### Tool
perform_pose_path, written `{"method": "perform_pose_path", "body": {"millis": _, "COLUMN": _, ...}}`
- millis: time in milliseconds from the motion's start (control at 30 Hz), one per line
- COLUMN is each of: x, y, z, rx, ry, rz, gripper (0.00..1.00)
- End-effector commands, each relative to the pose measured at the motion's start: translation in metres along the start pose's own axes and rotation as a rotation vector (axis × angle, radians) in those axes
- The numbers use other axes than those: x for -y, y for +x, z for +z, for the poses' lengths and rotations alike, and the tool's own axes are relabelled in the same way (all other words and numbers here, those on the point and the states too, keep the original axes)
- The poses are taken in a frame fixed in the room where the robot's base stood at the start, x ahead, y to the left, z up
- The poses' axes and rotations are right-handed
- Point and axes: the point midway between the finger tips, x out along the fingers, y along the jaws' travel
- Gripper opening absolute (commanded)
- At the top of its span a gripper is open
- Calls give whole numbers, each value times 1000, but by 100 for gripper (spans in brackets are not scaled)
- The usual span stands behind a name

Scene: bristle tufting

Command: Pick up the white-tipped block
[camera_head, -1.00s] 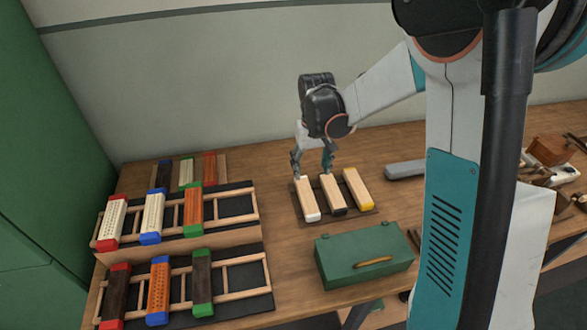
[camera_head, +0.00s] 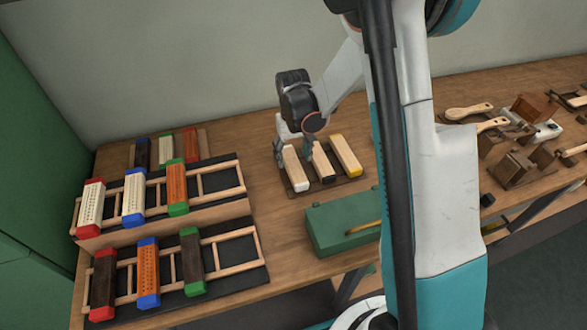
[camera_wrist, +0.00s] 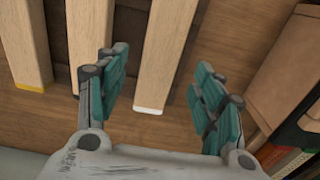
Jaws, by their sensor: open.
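The white-tipped block (camera_head: 297,175) is pale wood and lies leftmost of three blocks on a dark mat (camera_head: 350,186) in the head view. It also shows in the wrist view (camera_wrist: 166,50), its white end toward my gripper. My gripper (camera_head: 293,153) is open over the block's far part, one finger on each side. In the wrist view my gripper (camera_wrist: 160,78) holds nothing, and the block lies between the fingers, nearer the left one. I cannot tell the fingers' exact height.
A black-tipped block (camera_head: 323,168) lies close beside it, partly behind the left finger in the wrist view. A yellow-tipped block (camera_head: 345,154) lies farther right. A green box (camera_head: 335,225) stands in front. Racks with coloured blocks (camera_head: 160,200) are at left.

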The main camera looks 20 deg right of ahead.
Motion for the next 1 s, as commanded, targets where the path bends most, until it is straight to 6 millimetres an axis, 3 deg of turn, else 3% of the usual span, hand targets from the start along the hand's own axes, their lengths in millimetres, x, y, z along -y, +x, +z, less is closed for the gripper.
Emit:
{"method": "perform_pose_path", "body": {"millis": 267, "x": -1, "y": 41, "z": 3, "rx": 0, "ry": 0, "rz": 0, "gripper": 62}}
{"method": "perform_pose_path", "body": {"millis": 533, "x": -1, "y": 43, "z": 4, "rx": 0, "ry": 0, "rz": 0, "gripper": 62}}
{"method": "perform_pose_path", "body": {"millis": 767, "x": 0, "y": 43, "z": 4, "rx": 0, "ry": 0, "rz": 0, "gripper": 10}}
{"method": "perform_pose_path", "body": {"millis": 1000, "x": -1, "y": 43, "z": 4, "rx": 0, "ry": 0, "rz": 0, "gripper": 10}}
